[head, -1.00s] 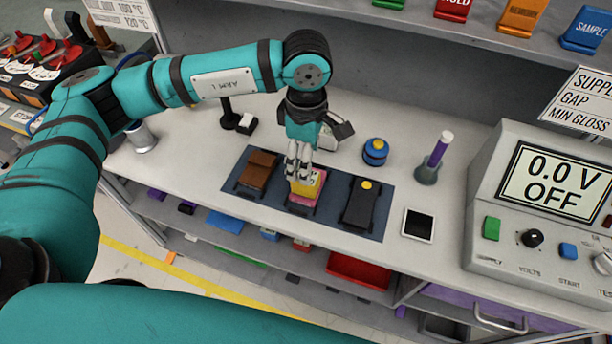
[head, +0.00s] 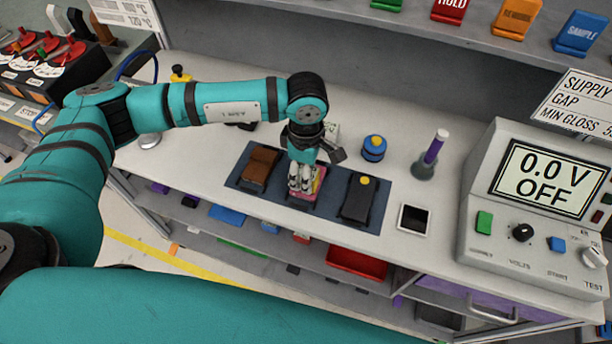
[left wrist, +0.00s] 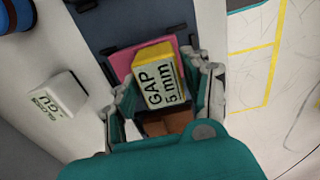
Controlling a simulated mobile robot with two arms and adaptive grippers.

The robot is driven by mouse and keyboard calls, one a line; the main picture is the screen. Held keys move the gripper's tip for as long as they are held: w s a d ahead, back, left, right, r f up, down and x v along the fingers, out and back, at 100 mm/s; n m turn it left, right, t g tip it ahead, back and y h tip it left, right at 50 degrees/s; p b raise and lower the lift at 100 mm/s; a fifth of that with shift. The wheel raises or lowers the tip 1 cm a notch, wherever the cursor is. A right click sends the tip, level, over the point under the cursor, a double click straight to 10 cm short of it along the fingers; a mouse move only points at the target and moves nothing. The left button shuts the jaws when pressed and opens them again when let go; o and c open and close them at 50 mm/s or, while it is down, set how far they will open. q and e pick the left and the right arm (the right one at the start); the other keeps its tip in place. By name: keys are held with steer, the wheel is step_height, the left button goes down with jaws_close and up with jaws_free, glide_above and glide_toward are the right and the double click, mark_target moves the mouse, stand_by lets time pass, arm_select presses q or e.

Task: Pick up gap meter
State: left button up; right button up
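The gap meter (left wrist: 160,85) is a small block with a yellow top and a white face marked "GAP 5 mm". It sits on a pink part (left wrist: 122,63) on the dark mat; the pink part also shows in the head view (head: 319,182). My left gripper (head: 302,190) points down over them and hides most of the meter in the head view. In the left wrist view its two fingers (left wrist: 161,92) stand on either side of the meter, close to its sides. The fingers look open; contact is unclear. My right gripper is not in view.
The dark mat (head: 330,208) also holds a brown part (head: 261,163) and a black part (head: 360,200). A white gloss meter (left wrist: 59,95) stands beside the mat. A blue jar (head: 374,148), a purple-handled tool (head: 434,150) and a tester (head: 545,200) stand to the right.

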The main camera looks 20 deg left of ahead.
arm_select(q)
steer(key=c, duration=0.9)
steer(key=shift+o, duration=0.2)
steer(key=shift+r, duration=0.2)
steer(key=shift+r+b, duration=0.6)
steer(key=shift+s+a+r+b, duration=0.15)
steer(key=shift+s+r+b, duration=0.3)
steer(key=shift+r+b, duration=0.3)
steer(key=s+a+r+b, duration=0.1)
steer(key=s+a+b, duration=0.1)
steer(key=s, duration=0.5)
steer(key=s+a+r+b, duration=0.1)
steer(key=s+a+b, duration=0.15)
steer(key=s, duration=0.35)
steer(key=w+f+m, duration=0.1)
steer(key=w+m, duration=0.1)
steer(key=m, duration=0.4)
steer(key=w+m, duration=0.1)
steer(key=m, duration=0.4)
steer(key=w+a+f+m, duration=0.1)
steer(key=w+m, duration=0.1)
steer(key=m, duration=0.4)
steer(key=shift+w+f+m, duration=0.3)
steer(key=shift+w, duration=0.05)
